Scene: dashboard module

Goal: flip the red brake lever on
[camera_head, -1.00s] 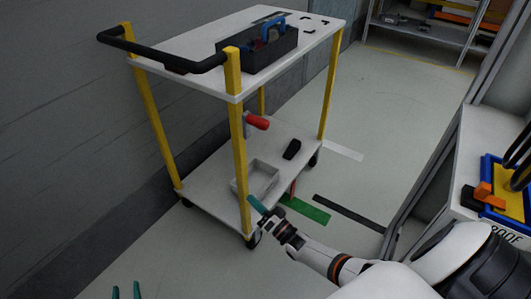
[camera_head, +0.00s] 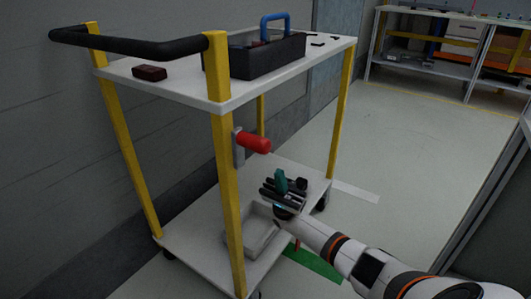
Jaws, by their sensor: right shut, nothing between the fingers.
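The red brake lever (camera_head: 253,142) is mounted on a grey bracket (camera_head: 238,150) beside the front yellow post of the cart. It sticks out to the right, between the two shelves. My right gripper (camera_head: 281,178) has teal fingertips and is shut and empty. It is below and to the right of the red lever, above the lower shelf, and apart from the lever in the picture. My left gripper is not in view.
The cart's upper shelf (camera_head: 190,88) carries a black tool tray (camera_head: 265,57) and a dark red block (camera_head: 149,73). Yellow posts (camera_head: 228,200) flank the space around the lever. A grey tray (camera_head: 262,238) sits on the lower shelf. Open floor lies to the right.

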